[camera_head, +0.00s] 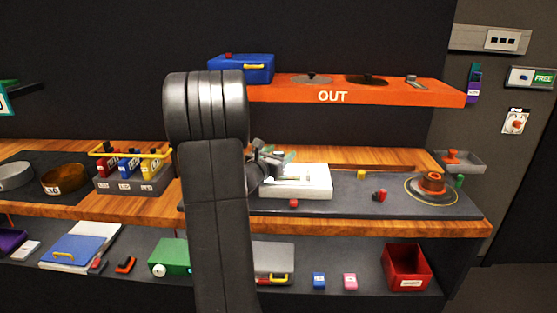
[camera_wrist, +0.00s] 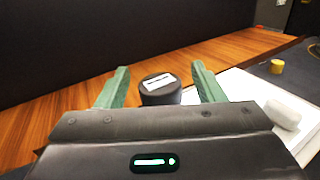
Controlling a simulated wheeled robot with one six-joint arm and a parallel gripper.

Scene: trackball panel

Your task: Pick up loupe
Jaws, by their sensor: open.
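A short black cylinder (camera_wrist: 160,93) with a white label on its top, which looks like the loupe, stands at the middle of the wrist view. My gripper (camera_wrist: 159,86) is open, with one green finger on each side of the cylinder. Gaps show between the fingers and the cylinder, and its lower part is hidden behind the gripper body. In the head view my gripper (camera_head: 278,157) is over the back of the white tray (camera_head: 315,192), near the wooden counter. I cannot make out the cylinder clearly there.
A whitish rounded object (camera_wrist: 283,113) lies on the white tray beside my gripper. A yellow piece (camera_head: 361,174) and a trackball unit (camera_head: 432,186) are to the right on the dark mat (camera_head: 360,203). The orange OUT shelf (camera_head: 440,93) hangs above.

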